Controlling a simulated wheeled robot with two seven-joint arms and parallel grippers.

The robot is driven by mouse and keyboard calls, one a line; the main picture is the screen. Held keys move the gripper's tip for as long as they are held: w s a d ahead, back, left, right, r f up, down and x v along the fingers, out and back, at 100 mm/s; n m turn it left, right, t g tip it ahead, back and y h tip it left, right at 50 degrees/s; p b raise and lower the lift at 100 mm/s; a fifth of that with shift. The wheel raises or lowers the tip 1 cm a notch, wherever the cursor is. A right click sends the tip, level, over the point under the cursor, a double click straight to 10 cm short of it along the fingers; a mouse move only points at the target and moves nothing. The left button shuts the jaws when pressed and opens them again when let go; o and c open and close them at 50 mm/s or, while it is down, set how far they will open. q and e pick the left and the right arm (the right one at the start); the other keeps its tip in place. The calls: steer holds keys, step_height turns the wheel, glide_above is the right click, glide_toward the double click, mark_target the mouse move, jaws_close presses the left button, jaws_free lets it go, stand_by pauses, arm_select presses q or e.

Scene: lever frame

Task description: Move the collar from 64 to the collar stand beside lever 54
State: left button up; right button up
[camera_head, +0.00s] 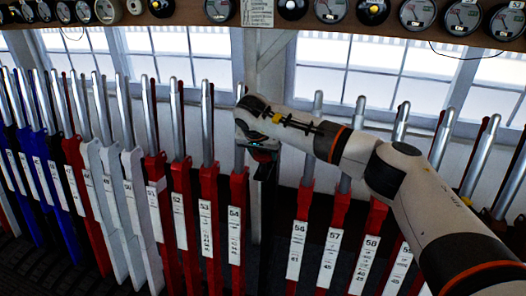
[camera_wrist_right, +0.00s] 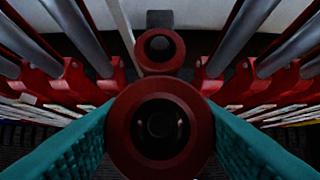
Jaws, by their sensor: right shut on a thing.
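The red collar (camera_wrist_right: 121,128) is a thick ring seen from above in the right wrist view, with a dark hole in its middle. My right gripper (camera_wrist_right: 160,130) is shut on it, a teal finger on each side. In the head view the right gripper (camera_head: 264,168) is just right of red lever 54 (camera_head: 237,215), and a bit of red shows at its jaws. Nothing is seen passing through the collar. A smaller red ring (camera_wrist_right: 141,54) lies beyond it; I cannot tell whether that belongs to the collar stand. Lever 64 cannot be made out.
Red levers stand close on both sides, including lever 53 (camera_head: 210,210) and lever 56 (camera_head: 297,235). A gap with a dark post (camera_head: 264,225) lies between 54 and 56. A shelf of dials (camera_head: 265,18) runs above, with windows behind.

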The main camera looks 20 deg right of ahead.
mark_target(263, 164)
steer(key=shift+f+b, duration=1.2)
steer(key=shift+f, duration=0.95)
steer(key=o, duration=1)
steer(key=shift+o, duration=0.8)
steer(key=shift+p+v, duration=0.6)
steer(key=shift+v, duration=0.25)
steer(key=shift+p+v, duration=2)
steer(key=shift+v, duration=1.7)
